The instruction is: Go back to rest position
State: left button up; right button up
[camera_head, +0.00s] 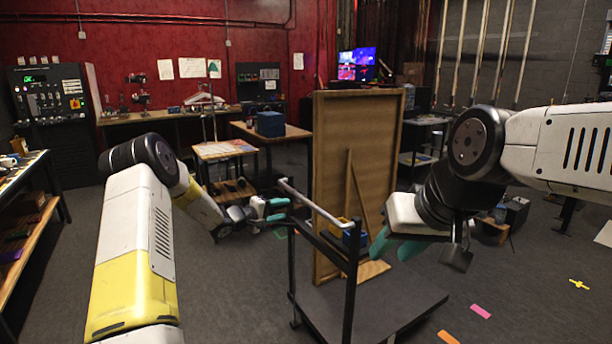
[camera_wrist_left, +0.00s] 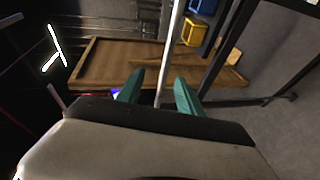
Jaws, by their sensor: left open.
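My left gripper (camera_head: 282,212) is beside the pale handle bar (camera_head: 315,205) of a dark cart (camera_head: 400,308). Its teal fingers are apart. In the left wrist view, the fingers (camera_wrist_left: 158,90) stand on either side of the bar (camera_wrist_left: 170,50), with gaps showing; I cannot tell how deep the bar lies between them. My right gripper (camera_head: 396,246) hangs above the cart, right of a wooden panel (camera_head: 330,130). Its teal fingers are apart with nothing seen between them. Both arms are bent and reach forward.
The tall panel stands at the cart's platform. Yellow (camera_wrist_left: 195,32) and blue bins lie behind the handle. A shelf bench (camera_head: 30,230) is at the left edge, a small table (camera_head: 225,149) further back. Floor (camera_head: 540,270) at right is mostly clear, with coloured tape marks.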

pick_arm(q)
jog(key=s+d+r+m+g, duration=0.35)
jog(key=s+r, duration=0.45)
jog(key=s, duration=0.3)
jog(key=s+d+r+m+g, duration=0.3)
jog(key=s+r+m, duration=0.1)
jog(key=s+r, duration=0.6)
jog(key=s+a+y, duration=0.4)
jog(key=s+a, duration=0.2)
jog(key=s, duration=0.8)
jog(key=s+a+m+t+y, duration=0.1)
jog(key=s+a+y, duration=0.3)
jog(key=s, duration=1)
jog(key=shift+a+r, duration=0.2)
jog(key=shift+a, duration=0.8)
jog(key=shift+w, duration=0.1)
